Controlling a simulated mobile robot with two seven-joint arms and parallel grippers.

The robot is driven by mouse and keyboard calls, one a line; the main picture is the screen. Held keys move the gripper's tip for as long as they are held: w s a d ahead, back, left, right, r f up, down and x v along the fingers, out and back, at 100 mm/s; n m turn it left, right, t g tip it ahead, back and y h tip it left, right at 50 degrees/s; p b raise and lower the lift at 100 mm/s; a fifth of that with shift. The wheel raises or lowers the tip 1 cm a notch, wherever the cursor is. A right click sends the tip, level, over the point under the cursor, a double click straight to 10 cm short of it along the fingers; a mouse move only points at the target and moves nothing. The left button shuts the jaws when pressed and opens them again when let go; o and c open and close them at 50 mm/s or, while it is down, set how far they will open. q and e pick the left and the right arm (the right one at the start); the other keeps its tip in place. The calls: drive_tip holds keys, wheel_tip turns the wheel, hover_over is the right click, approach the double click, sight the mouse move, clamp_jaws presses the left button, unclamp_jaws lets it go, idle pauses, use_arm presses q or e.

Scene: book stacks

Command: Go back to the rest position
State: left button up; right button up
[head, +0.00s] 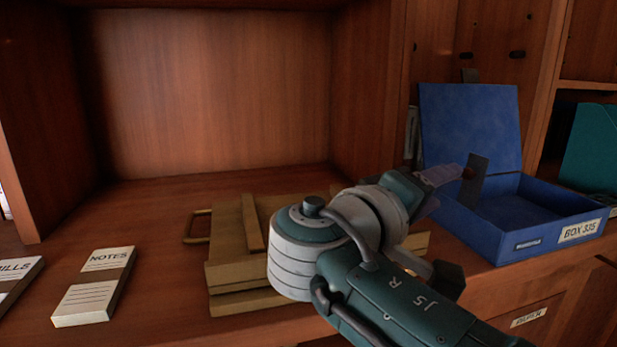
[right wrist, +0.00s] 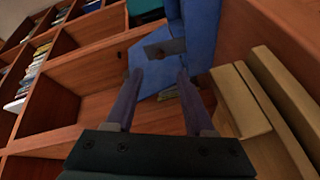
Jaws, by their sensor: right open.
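My right gripper (head: 460,180) is at the left side of the open blue box (head: 575,235), in front of its raised lid (head: 470,125). My right arm reaches up from the bottom right. In the right wrist view my right gripper (right wrist: 158,76) has its two fingers apart, with nothing seen held between them. Blue surfaces of the box (right wrist: 200,35) show beyond the fingers. My left gripper is in neither view.
A wooden case (head: 230,265) with a handle lies on the shelf, partly hidden behind my right arm. A NOTES stack (head: 95,285) and a BILLS stack (head: 15,275) lie to its left. A teal file (head: 592,150) stands at far right. The shelf behind the case is bare.

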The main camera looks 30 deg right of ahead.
idle(0.3)
drive_tip(key=shift+s+r, duration=0.1)
drive_tip(key=s+a+r+n+y+p, duration=0.1)
drive_tip(key=s+a+r+y+p, duration=0.15)
drive_tip(key=s+y+p, duration=1.05)
drive_tip(key=s+a+r+n+y+p, duration=0.1)
drive_tip(key=s+a+r+y+p, duration=0.1)
drive_tip(key=s+a+r+p, duration=0.4)
drive_tip(key=s+a+r+n+y+p, duration=0.1)
drive_tip(key=a+r+n+y+p, duration=0.1)
drive_tip(key=a+r+p, duration=0.65)
wheel_tip(320, 180, up, 34)
drive_tip(key=d+p, duration=0.1)
drive_tip(key=p, duration=3.5)
drive_tip(key=shift+w+d+f+p, duration=0.15)
drive_tip(key=shift+w+p, duration=0.05)
drive_tip(key=shift+p, duration=0.2)
